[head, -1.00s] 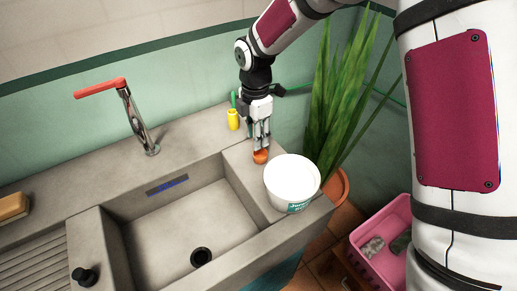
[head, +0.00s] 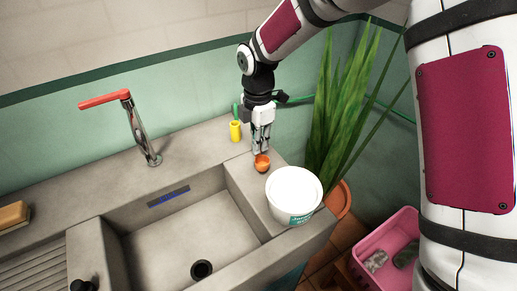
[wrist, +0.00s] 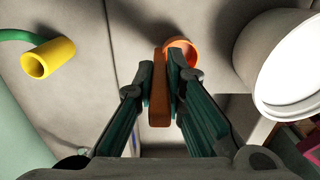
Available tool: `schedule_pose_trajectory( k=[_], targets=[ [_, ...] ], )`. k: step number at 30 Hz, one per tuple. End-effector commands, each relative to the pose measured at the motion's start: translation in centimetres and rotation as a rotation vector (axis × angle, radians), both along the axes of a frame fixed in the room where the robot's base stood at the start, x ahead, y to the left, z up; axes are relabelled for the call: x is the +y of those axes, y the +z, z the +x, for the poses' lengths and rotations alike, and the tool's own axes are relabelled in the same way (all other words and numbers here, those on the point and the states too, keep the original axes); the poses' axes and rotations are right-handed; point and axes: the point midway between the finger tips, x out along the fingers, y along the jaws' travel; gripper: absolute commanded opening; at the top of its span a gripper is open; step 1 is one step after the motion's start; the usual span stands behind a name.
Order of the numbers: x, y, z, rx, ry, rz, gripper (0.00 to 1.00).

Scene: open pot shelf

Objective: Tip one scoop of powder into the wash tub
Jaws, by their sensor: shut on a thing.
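My gripper (head: 261,149) points down over the rim at the right of the sink and is shut on the handle of an orange scoop (head: 262,164). In the wrist view the scoop's handle (wrist: 159,97) is between the fingers and its round cup (wrist: 181,50) lies just beyond the fingertips. I cannot tell whether the cup holds powder. A white tub with a green label (head: 294,198) stands on the rim right of the scoop, apart from it; its inside looks white. The grey wash tub (head: 190,235), a sink basin with a dark drain, lies to the left of the scoop.
A yellow cylinder (head: 235,131) on a green hose stands behind the scoop. A red-handled tap (head: 139,130) rises behind the basin. A yellow-brown block (head: 12,215) lies at far left. A leafy plant (head: 342,110) and a pink crate (head: 390,255) are right. The basin is empty.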

Motion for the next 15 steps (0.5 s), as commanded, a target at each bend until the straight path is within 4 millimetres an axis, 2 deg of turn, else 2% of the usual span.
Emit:
schedule_pose_trajectory(
  k=[6,15],
  targets=[
    [0.0,4.5,0.1,-0.005,-0.002,0.001,0.0],
    [-0.4,8.2,-0.4,0.001,-0.001,-0.001,0.0]
  ],
)
